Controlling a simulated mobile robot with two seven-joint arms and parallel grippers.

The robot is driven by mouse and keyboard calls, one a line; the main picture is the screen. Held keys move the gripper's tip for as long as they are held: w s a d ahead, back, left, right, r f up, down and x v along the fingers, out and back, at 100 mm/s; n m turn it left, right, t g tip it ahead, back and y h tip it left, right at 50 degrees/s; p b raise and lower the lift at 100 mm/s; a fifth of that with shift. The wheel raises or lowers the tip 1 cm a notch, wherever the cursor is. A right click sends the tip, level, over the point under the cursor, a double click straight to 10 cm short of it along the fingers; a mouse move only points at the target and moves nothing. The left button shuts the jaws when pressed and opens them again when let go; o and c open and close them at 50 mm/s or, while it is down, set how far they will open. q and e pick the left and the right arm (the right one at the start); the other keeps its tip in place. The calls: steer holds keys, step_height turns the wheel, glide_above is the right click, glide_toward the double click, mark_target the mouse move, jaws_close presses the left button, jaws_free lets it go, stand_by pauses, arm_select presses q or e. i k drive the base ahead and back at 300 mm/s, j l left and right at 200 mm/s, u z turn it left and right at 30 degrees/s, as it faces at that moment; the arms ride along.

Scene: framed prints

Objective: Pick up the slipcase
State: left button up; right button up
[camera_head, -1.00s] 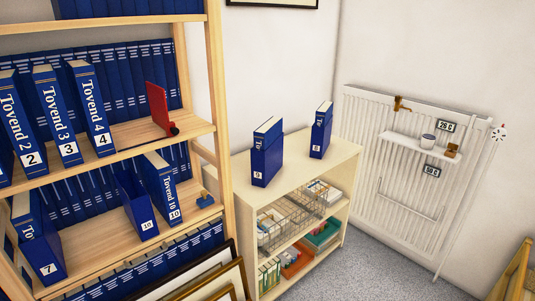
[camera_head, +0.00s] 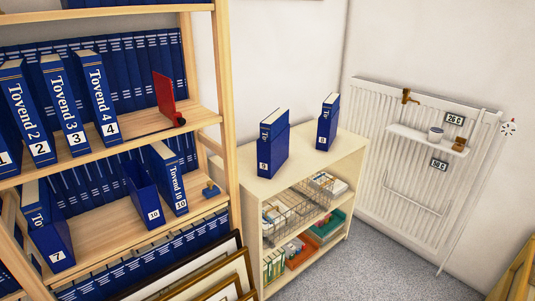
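An empty blue slipcase (camera_head: 145,196) labelled 10 stands on the lower shelf of the wooden bookcase, its open top facing up. The blue book Tovend 10 (camera_head: 170,178) stands close to its right. Another blue slipcase (camera_head: 52,243) labelled 7 stands further left with a book in it. On the low cabinet stand a blue volume labelled 9 (camera_head: 273,145) and a second blue volume (camera_head: 328,122), both upright and apart. Neither of my grippers is in view.
Volumes 2, 3 and 4 stand on the shelf above, beside a red bookend (camera_head: 167,98). Framed pictures (camera_head: 205,275) lean below. A radiator (camera_head: 415,160) hangs at right. Grey carpet (camera_head: 375,260) is clear.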

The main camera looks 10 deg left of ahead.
mark_target(271, 156)
steer(key=i+l+u, duration=0.1)
steer(key=u, duration=0.4)
steer(key=i+l+u, duration=0.2)
steer(key=u, duration=0.3)
steer(key=i+l+u, duration=0.15)
steer(key=l, duration=0.15)
steer(key=i+l+u, duration=0.25)
steer(key=l, duration=0.35)
steer(key=i+l, duration=0.15)
steer(key=l, duration=0.2)
steer(key=i+l, duration=0.15)
steer(key=l, duration=0.2)
steer(key=i+l+u, duration=0.1)
steer(key=l, duration=0.3)
steer(key=i+l, duration=0.15)
steer(key=l, duration=0.2)
steer(key=i+l, duration=0.15)
steer(key=l, duration=0.2)
steer(key=i+l+u, duration=0.1)
steer(key=l, duration=0.3)
steer(key=k+j, duration=0.15)
steer(key=j, duration=0.15)
steer(key=k+j, duration=0.2)
steer(key=i+l, duration=0.35)
steer(key=l, duration=0.1)
